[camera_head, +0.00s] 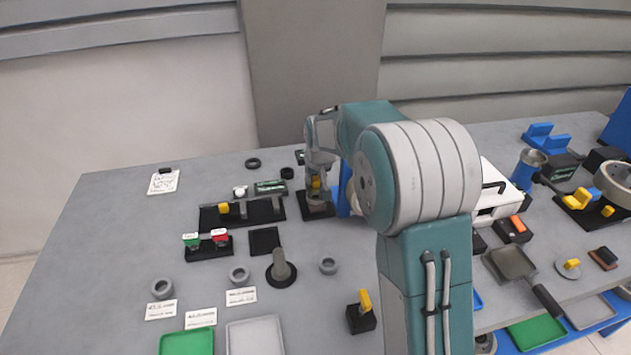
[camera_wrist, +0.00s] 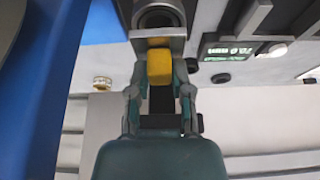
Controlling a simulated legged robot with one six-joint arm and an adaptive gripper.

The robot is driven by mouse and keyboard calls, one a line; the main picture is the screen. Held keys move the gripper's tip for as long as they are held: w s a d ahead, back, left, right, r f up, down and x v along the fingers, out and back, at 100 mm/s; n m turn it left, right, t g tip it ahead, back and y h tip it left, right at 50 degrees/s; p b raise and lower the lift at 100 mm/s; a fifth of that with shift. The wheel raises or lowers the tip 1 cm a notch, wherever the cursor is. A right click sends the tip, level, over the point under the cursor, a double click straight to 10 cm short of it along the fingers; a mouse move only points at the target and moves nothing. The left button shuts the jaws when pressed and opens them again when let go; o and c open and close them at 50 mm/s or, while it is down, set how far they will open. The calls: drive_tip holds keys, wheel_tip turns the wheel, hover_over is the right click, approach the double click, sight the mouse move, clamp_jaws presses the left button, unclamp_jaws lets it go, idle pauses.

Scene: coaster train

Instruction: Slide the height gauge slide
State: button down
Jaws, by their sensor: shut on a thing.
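The height gauge stands at the middle back of the table, with its black base (camera_head: 318,212) under my gripper. Its slide is a grey bracket (camera_wrist: 157,44) with a yellow knob (camera_wrist: 159,67); the knob also shows in the head view (camera_head: 315,182). My gripper (camera_wrist: 160,85) has its two fingers closed on either side of the yellow knob. A round grey cup-like part (camera_wrist: 159,14) shows beyond the bracket. A small lit display (camera_wrist: 229,50) is at the right of the wrist view; its figures are hard to read.
A black rail fixture (camera_head: 242,212) with a yellow knob lies left of the gauge. A blue upright part (camera_head: 343,190) stands close on its right. A red-and-green switch block (camera_head: 208,243) and a grey peg on a black disc (camera_head: 281,267) lie nearer. The table's left side is mostly clear.

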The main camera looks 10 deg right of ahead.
drive_tip(key=c, duration=0.5)
unclamp_jaws()
drive_tip(key=shift+r, duration=0.15)
drive_tip(key=v, duration=1.1)
drive_tip(key=shift+s+a+r, duration=0.1)
drive_tip(key=shift+s+r, duration=0.1)
drive_tip(key=shift+r, duration=0.15)
drive_tip(key=shift+t, duration=0.6)
drive_tip(key=s, duration=3.2)
drive_tip(key=shift+s+r, duration=0.2)
drive_tip(key=shift+s, duration=0.1)
